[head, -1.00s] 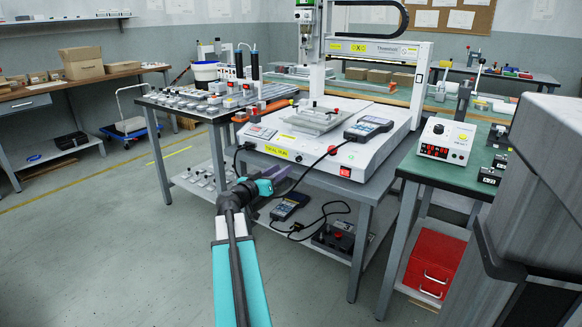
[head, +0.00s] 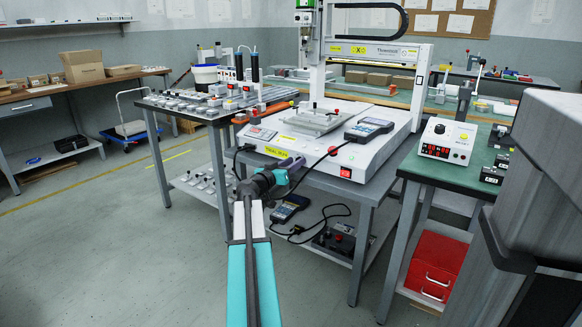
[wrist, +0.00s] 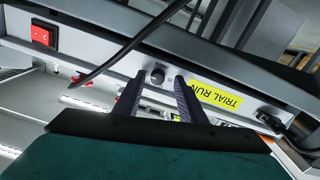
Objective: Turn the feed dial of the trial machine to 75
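The trial machine (head: 345,165) is a white gantry unit on a bench, with a yellow TRIAL RUN label (wrist: 216,97) on its front. A small dark round knob (wrist: 157,76), apparently the feed dial, sits on that front beside the label in the wrist view. Its scale and setting are too small to read. My gripper (wrist: 157,82) is open, its two dark fingers pointing at the front on either side of the knob. I cannot tell whether they touch it.
A red power switch (wrist: 44,36) and a black cable (wrist: 120,56) are on the same front. A pendant (head: 369,128) rests on the machine. A green bench (head: 465,160) with a red-display controller (head: 447,139) stands to the right. Open floor lies at left.

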